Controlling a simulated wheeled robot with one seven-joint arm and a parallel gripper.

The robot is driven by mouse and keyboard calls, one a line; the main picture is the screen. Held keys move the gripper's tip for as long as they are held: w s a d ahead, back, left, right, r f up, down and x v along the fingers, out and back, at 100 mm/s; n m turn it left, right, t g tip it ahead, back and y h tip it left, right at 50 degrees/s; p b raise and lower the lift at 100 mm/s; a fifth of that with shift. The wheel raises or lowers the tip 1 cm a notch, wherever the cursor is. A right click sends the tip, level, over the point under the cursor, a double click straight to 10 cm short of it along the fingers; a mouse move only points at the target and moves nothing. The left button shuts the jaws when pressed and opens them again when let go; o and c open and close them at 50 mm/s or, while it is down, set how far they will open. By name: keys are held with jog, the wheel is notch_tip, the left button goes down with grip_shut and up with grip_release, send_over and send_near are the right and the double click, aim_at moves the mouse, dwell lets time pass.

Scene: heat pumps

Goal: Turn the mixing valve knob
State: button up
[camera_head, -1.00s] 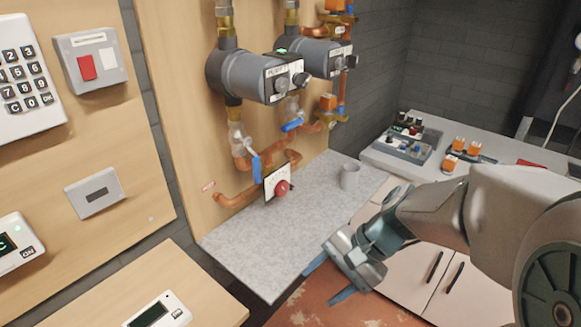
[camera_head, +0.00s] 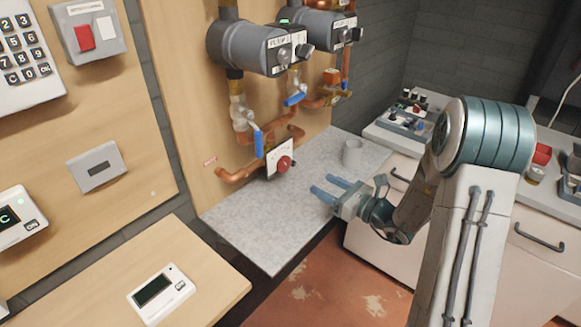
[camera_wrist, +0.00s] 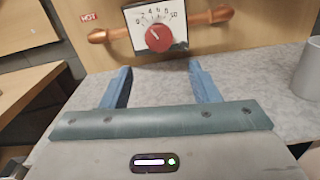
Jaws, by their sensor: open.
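The mixing valve knob (camera_head: 284,164) is round and red, set on a white dial plate (camera_head: 278,152) with numbers, on the copper pipe low on the wooden panel. In the wrist view the knob (camera_wrist: 159,38) is ahead, just above the gap between my fingers, with a white pointer mark toward the upper left. My gripper (camera_head: 334,187) is open and empty, above the grey counter, to the right of and in front of the knob. Its two blue fingers (camera_wrist: 161,84) point toward the panel and do not touch the knob.
A grey mug (camera_head: 353,153) stands on the counter (camera_head: 262,217) to the right of the knob. A blue valve lever (camera_head: 259,144) hangs close to the left of the dial. Two pumps (camera_head: 255,45) are above. The counter in front of the dial is clear.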

aim_at(286, 165)
jog(key=p+x, duration=0.1)
jog(key=x, duration=1.1)
jog(key=shift+w+a+p, duration=0.25)
jog(key=shift+a+p, duration=0.1)
jog(key=shift+p, duration=0.05)
jog(key=c, duration=0.7)
jog(key=shift+f+b, duration=0.15)
jog(key=shift+b, duration=0.55)
jog(key=shift+n+b, duration=0.35)
jog(key=shift+n, duration=0.05)
jog(key=o, duration=0.7)
jog(key=shift+d, duration=0.1)
